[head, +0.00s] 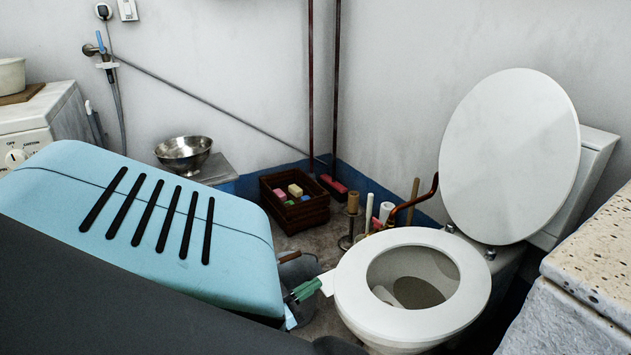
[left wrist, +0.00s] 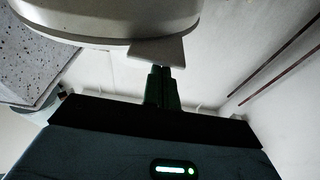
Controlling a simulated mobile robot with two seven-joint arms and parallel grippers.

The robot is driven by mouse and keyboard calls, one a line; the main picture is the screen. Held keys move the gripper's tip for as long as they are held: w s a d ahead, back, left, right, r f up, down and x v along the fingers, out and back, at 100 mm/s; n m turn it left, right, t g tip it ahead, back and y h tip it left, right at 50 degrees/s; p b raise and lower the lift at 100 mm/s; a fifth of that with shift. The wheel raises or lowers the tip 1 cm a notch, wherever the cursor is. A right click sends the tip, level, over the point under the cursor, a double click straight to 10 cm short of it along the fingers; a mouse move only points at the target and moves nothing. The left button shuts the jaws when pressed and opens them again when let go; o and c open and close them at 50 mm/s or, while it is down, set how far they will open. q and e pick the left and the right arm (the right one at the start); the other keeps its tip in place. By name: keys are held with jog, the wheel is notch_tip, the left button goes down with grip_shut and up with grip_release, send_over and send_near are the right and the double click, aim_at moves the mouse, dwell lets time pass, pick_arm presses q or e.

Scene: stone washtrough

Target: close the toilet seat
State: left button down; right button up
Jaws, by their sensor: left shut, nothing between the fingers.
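The white toilet has its round lid (head: 510,155) standing up, leaning back against the cistern (head: 590,185). The ring-shaped seat (head: 355,285) lies flat over the bowl, and the bowl's opening shows. My left gripper (head: 308,290) has green fingers and is low at the left edge of the seat. In the left wrist view its fingers (left wrist: 163,85) are together and empty. A small pale flat piece (head: 328,282) is at the fingertips, by the rim; whether they touch it I cannot tell. The toilet's rounded underside (left wrist: 100,28) fills the top of the wrist view. My right gripper is not in view.
A speckled stone slab (head: 600,250) stands close on the right of the toilet. Behind the seat are candle holders (head: 352,212) and a curved copper pipe (head: 408,205). A wooden crate (head: 295,208) and a metal bowl (head: 183,152) are further back. Space above the seat is clear.

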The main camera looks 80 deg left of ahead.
pick_arm(q)
jog(key=shift+s+d+f+b, duration=0.15)
jog(key=shift+f+b, duration=0.2)
jog(key=shift+f, duration=0.45)
notch_tip(320, 180, up, 5)
jog(key=p, duration=0.4)
jog(key=v, duration=0.9)
jog(key=shift+s+f, duration=0.2)
jog(key=shift+f, duration=0.15)
